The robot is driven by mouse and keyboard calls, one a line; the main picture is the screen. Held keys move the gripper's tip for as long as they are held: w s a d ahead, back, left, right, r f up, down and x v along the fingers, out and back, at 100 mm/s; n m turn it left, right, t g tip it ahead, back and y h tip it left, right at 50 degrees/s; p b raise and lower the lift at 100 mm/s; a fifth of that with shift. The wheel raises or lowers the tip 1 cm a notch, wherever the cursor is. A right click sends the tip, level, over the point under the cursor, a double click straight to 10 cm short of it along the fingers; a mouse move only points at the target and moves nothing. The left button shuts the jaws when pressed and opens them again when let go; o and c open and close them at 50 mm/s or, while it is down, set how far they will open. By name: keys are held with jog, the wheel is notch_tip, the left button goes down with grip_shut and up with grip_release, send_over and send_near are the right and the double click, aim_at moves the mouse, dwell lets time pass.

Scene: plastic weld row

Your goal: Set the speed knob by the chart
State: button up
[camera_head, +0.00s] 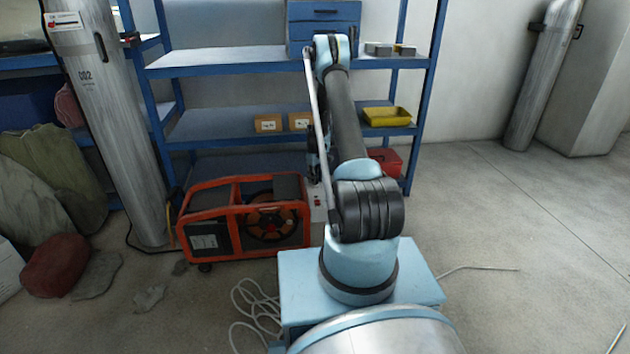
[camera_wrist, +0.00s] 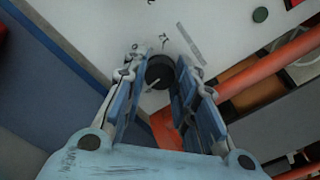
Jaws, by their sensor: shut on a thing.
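A round black knob (camera_wrist: 160,73) with a pale pointer line sits on a white panel (camera_wrist: 110,45) in the wrist view. The pointer slants toward the lower left. My gripper (camera_wrist: 159,78) has a finger on each side of the knob and is shut on it. Small dark marks (camera_wrist: 164,41) are printed above the knob, too small to read. I cannot make out the chart for certain.
An orange bar (camera_wrist: 270,62) of the machine frame runs close right of the fingers. A blue shelf (camera_head: 225,61) stands behind the machine with a yellow tray (camera_head: 386,117) on it. A grey gas cylinder (camera_head: 108,130) stands left. Open floor (camera_head: 520,240) lies to the right.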

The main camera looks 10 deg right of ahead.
jog(key=m, duration=0.6)
dwell(0.6)
jog(key=o, duration=1.1)
jog(key=shift+c, duration=0.2)
jog(key=shift+w+r, duration=0.3)
jog(key=shift+r, duration=0.55)
jog(key=r, duration=0.2)
jog(key=s+r, duration=0.1)
jog(key=r, duration=0.2)
jog(key=shift+r, duration=0.15)
jog(key=shift+w+r, duration=0.1)
jog(key=shift+r, duration=0.3)
jog(key=shift+w, duration=0.4)
jog(key=shift+s+r, duration=0.15)
jog(key=shift+r, duration=0.9)
jog(key=shift+s+r, duration=0.1)
jog(key=shift+r, duration=0.9)
